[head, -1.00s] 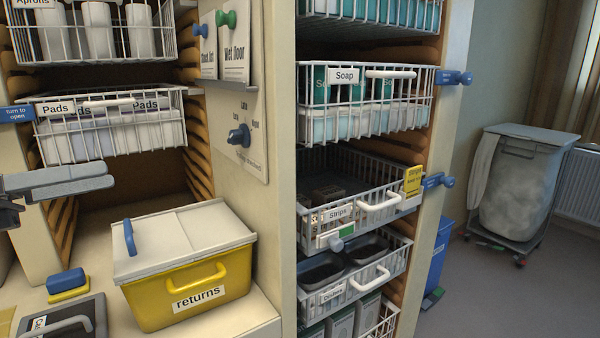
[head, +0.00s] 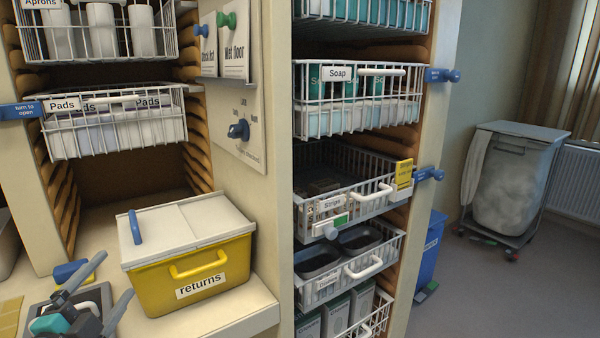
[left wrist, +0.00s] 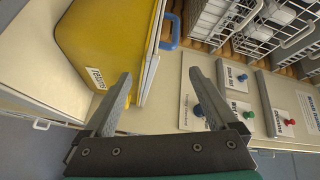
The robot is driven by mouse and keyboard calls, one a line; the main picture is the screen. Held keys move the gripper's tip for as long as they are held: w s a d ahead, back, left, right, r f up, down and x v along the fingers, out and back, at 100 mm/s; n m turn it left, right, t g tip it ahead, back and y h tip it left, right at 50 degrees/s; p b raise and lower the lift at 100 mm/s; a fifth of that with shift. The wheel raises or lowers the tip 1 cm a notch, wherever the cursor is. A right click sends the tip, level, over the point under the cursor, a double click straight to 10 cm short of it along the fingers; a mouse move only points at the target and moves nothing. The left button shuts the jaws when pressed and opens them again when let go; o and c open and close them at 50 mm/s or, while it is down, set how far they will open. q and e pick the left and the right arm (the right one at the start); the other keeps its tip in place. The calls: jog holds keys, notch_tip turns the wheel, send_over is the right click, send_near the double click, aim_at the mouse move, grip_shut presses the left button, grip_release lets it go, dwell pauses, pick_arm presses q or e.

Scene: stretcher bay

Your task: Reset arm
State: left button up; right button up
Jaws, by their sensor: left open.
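My left gripper (head: 116,275) shows at the lower left of the head view, low over the counter, in front of the yellow returns box (head: 216,280). Its two fingers are spread with nothing between them. In the left wrist view the open fingers (left wrist: 159,76) also frame an empty gap, with the yellow box (left wrist: 100,45) beyond the left finger. My right gripper is in neither view.
The returns box has a pale lid (head: 185,232) with a blue handle (head: 135,227). A Pads basket (head: 115,132) hangs above it. Wire baskets (head: 355,120) fill the right cabinet. A laundry cart (head: 510,180) stands on the floor at right.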

pick_arm(q)
jog(key=s+d+f+n+g+y, duration=0.1)
jog(key=s+d+f+n+g, duration=0.3)
jog(key=f, duration=0.4)
jog(key=s+d+f+n+g+y, duration=0.1)
jog(key=s+f+n+g, duration=0.4)
jog(key=f, duration=0.3)
jog(key=s+d+f+n+g+h, duration=0.1)
jog(key=s+d+f+n+g, duration=0.15)
jog(key=s+d+f, duration=0.4)
jog(key=s+d+f+n+g+h, duration=0.1)
jog(key=s+d+g+h, duration=0.2)
jog(key=s, duration=0.6)
notch_tip(320, 180, down, 22)
jog(key=s+g+y, duration=0.1)
jog(key=s+g, duration=0.1)
jog(key=s+a+f, duration=0.1)
jog(key=s+f, duration=1.1)
jog(key=s, duration=0.2)
jog(key=shift+s+a+f+m+g+y, duration=0.3)
jog(key=shift+s+a+f+m+g, duration=0.05)
jog(key=shift+s+a, duration=0.05)
